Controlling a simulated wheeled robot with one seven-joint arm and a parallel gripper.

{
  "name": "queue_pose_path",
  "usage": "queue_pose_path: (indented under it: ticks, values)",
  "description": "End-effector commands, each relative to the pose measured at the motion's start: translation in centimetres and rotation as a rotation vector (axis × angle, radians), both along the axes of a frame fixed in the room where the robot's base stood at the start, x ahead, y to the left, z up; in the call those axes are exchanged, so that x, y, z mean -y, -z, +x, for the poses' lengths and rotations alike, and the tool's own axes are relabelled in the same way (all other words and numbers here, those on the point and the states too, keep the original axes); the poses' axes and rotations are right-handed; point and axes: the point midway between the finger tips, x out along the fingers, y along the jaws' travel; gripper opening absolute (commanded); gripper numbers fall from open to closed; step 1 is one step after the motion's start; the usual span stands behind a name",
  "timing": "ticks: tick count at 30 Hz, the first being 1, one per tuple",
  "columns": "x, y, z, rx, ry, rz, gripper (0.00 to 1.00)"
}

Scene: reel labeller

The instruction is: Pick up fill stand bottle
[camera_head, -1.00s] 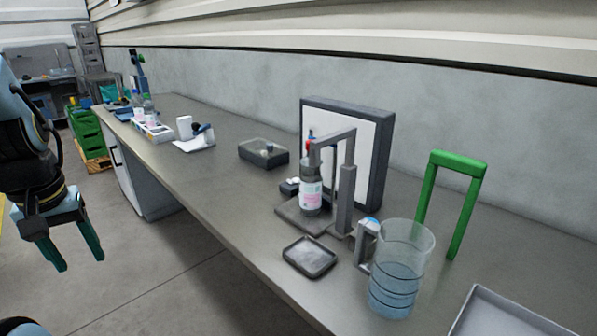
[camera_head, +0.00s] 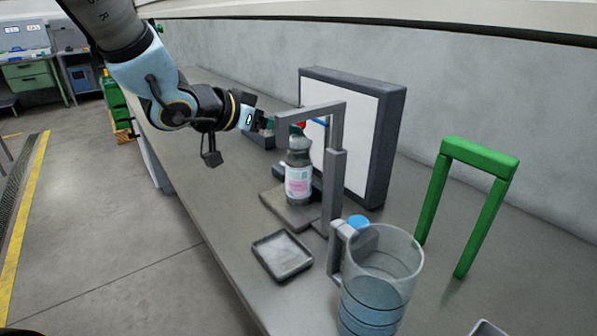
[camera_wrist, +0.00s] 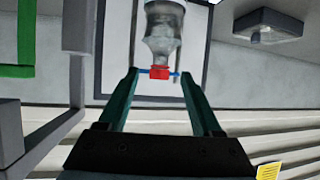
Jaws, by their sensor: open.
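The fill stand bottle (camera_head: 299,181) stands upright on the grey fill stand (camera_head: 333,165), under its arm. It is clear with a pink and white label. A red part (camera_head: 298,127) and a blue bar sit at its top. My gripper (camera_head: 268,124) is at the height of the bottle's top, just left of it. In the wrist view, which looks upside down, the open fingers (camera_wrist: 160,78) reach toward the red part (camera_wrist: 159,72) with the bottle (camera_wrist: 164,30) beyond. The fingers do not hold the bottle. Whether they touch the red part or blue bar I cannot tell.
A framed white panel (camera_head: 347,135) stands behind the fill stand. A clear jug (camera_head: 376,285), a shallow grey tray (camera_head: 281,256) and a green upright frame (camera_head: 480,155) are on the bench nearby. A dark box (camera_wrist: 269,24) shows in the wrist view.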

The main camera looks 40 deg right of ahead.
Motion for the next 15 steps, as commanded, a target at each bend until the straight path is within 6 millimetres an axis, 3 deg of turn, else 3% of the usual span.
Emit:
queue_pose_path:
  ticks: [15]
  values:
    - [5.0,2.2,0.7,-0.001,-0.001,0.002,0.67]
